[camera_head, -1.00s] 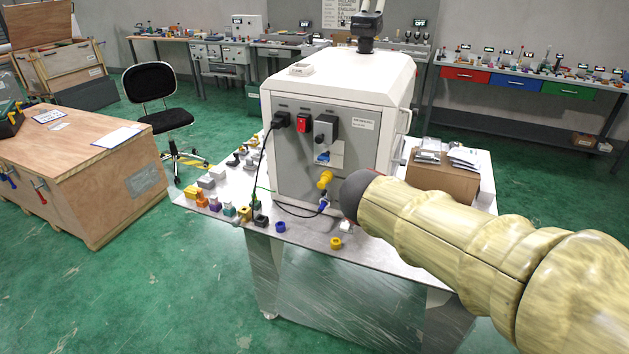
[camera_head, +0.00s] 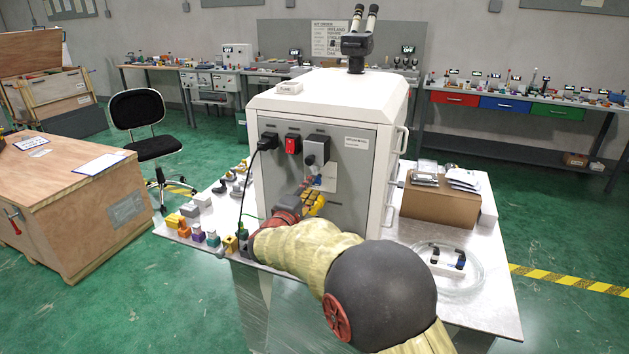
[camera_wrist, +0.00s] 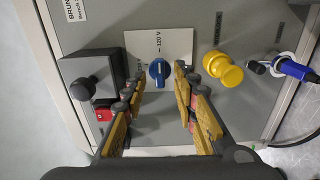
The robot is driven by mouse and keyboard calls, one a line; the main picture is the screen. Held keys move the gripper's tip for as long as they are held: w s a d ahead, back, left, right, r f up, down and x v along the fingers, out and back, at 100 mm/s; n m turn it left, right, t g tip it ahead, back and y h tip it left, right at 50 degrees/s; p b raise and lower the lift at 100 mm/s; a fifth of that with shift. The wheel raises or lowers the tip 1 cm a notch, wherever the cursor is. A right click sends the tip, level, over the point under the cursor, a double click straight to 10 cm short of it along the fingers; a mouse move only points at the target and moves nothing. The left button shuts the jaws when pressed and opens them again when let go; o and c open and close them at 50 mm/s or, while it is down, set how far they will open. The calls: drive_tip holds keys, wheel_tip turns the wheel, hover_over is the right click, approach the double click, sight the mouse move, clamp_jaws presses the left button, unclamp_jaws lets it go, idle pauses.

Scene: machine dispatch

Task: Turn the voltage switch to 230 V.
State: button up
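The voltage switch is a blue round knob (camera_wrist: 159,72) on a white plate (camera_wrist: 177,45) in the wrist view. My gripper (camera_wrist: 160,76) is open, with one yellow-and-black finger on each side of the knob and small visible gaps. In the head view, my gripper (camera_head: 312,196) is at the front of the white machine (camera_head: 345,95), just below the knob (camera_head: 317,181), which is partly hidden.
In the head view, a black cable (camera_head: 247,180) hangs left of my gripper. A cardboard box (camera_head: 440,203) stands right.

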sight(315, 184)
drive_tip(key=shift+p+x, duration=0.6)
drive_tip(key=shift+x, duration=1.25)
drive_tip(key=shift+c, duration=0.2)
drive_tip(key=shift+f, duration=0.1)
clamp_jaws()
drive_tip(key=shift+n, duration=0.3)
drive_tip(key=n+p, duration=0.1)
drive_tip(key=n, duration=0.2)
drive_tip(key=shift+n, duration=0.3)
drive_tip(key=n+p, duration=0.2)
drive_tip(key=n, duration=0.2)
drive_tip(key=shift+n, duration=0.3)
drive_tip(key=n+p, duration=0.3)
drive_tip(key=n, duration=0.1)
drive_tip(key=shift+n, duration=0.3)
drive_tip(key=shift+s+f+n+p, duration=0.1)
drive_tip(key=shift+n+p, duration=1.65)
drive_tip(key=shift+n, duration=0.45)
